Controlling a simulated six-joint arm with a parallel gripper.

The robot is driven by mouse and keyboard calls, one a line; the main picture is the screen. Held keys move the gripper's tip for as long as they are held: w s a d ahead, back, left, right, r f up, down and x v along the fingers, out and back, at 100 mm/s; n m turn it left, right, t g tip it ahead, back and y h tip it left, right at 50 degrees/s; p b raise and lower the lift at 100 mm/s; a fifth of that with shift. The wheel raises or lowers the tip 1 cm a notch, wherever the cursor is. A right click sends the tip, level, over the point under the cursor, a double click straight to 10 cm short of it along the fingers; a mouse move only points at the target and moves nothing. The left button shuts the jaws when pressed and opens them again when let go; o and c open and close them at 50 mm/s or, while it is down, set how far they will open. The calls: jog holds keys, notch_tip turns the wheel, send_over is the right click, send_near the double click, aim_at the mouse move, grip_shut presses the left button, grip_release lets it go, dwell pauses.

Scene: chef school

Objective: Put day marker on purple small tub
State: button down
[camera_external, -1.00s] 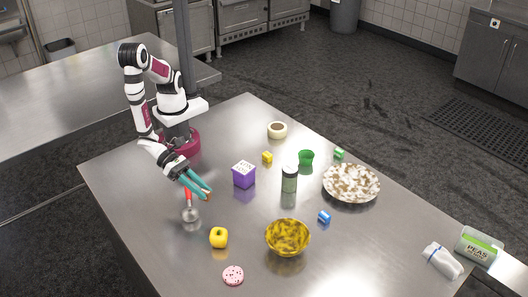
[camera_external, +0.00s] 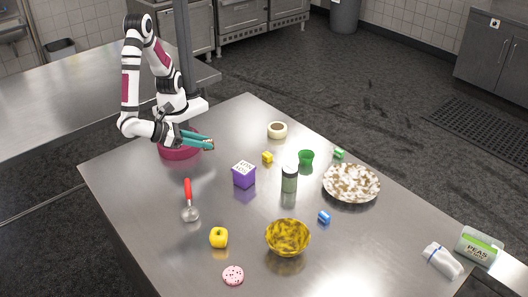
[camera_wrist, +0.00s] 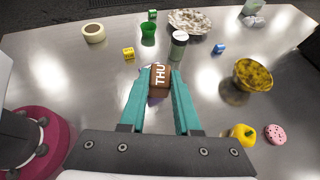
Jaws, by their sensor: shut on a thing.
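The day marker (camera_wrist: 159,80) is a small brown block with white "THU" lettering, seen between my fingertips in the wrist view. My gripper (camera_external: 210,144), with teal fingers, is shut on it and holds it above the table; my gripper also shows in the wrist view (camera_wrist: 160,84). The purple small tub (camera_external: 244,181) stands on the table, a box with a white, dark-marked top. In the external view it lies below and to the right of my gripper. In the wrist view the tub is mostly hidden behind the marker and fingers.
A green-grey jar (camera_external: 289,179) stands right of the tub, and a small yellow block (camera_external: 267,158) lies behind it. The table (camera_external: 140,190) left of the ladle is clear.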

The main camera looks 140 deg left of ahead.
send_over(239, 168)
jog(key=f, duration=0.6)
jog(key=shift+d+f, duration=0.2)
jog(key=shift+f, duration=0.05)
jog(key=shift+a+f, duration=0.2)
jog(key=shift+f, duration=1.95)
jog(key=shift+f, duration=0.1)
jog(key=c, duration=0.6)
grip_release()
